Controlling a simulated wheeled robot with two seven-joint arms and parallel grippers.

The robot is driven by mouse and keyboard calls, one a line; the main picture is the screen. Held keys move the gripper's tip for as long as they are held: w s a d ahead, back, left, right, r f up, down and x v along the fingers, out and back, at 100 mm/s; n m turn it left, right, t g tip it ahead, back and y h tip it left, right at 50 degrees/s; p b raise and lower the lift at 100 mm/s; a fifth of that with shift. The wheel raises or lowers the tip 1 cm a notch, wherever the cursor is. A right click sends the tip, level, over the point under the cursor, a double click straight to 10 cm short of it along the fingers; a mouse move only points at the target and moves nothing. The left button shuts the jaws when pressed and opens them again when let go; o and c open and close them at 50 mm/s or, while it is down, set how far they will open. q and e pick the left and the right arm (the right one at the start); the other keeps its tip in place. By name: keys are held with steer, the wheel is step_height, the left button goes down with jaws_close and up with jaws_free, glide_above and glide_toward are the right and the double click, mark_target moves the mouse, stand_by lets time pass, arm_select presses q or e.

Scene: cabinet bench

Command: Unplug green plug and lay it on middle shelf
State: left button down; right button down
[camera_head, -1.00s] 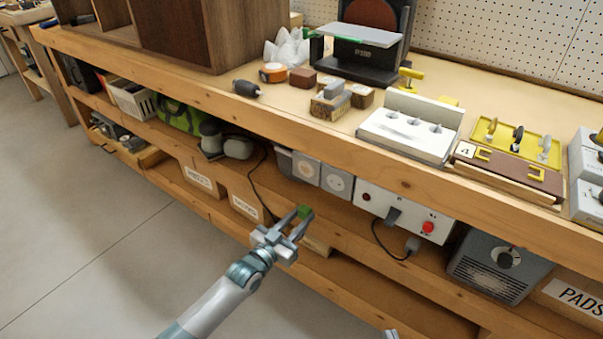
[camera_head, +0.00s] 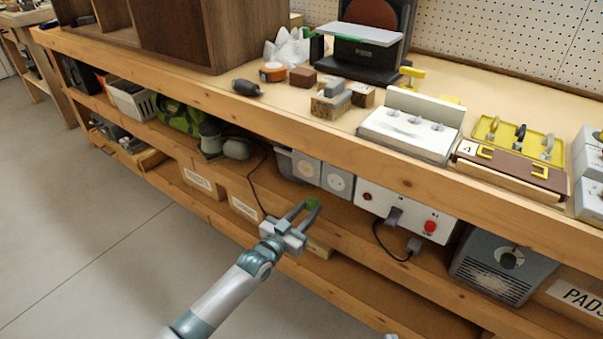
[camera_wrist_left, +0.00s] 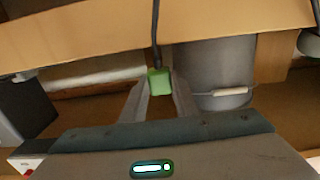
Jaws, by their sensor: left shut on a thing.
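The green plug (camera_head: 313,203) is held between the fingertips of my left gripper (camera_head: 302,211), in front of the middle shelf (camera_head: 345,218). In the left wrist view the plug (camera_wrist_left: 159,82) sits between the two fingers, with a dark cord running up from it. It looks clear of the round sockets (camera_head: 338,181) on the grey box behind it. The gripper hides part of the shelf edge. A small grey tip (camera_head: 391,336) at the bottom edge of the head view may be my right gripper; its jaws do not show.
A white panel (camera_head: 372,200) with a red button and a grey plug stands right of the sockets. A grey heater-like box (camera_head: 500,262) stands further right. Labelled bins (camera_head: 245,208) are below left. The bench top (camera_head: 300,113) overhangs the shelf.

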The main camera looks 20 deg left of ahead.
mark_target(317, 201)
arm_select(q)
steer(key=shift+b+x, duration=0.95)
steer(key=shift+x, duration=1.35)
steer(key=shift+s+f+b, duration=0.15)
steer(key=shift+f+b, duration=0.55)
steer(key=shift+f, duration=0.5)
steer(key=shift+s+f+b, duration=0.1)
steer(key=shift+f+b, duration=0.6)
steer(key=shift+f, duration=0.45)
steer(key=c, duration=1.3)
jaws_free()
steer(key=shift+w+f, duration=0.1)
steer(key=shift+f, duration=0.05)
steer(key=o, duration=0.3)
steer(key=shift+r, duration=0.25)
steer(key=shift+r, duration=0.1)
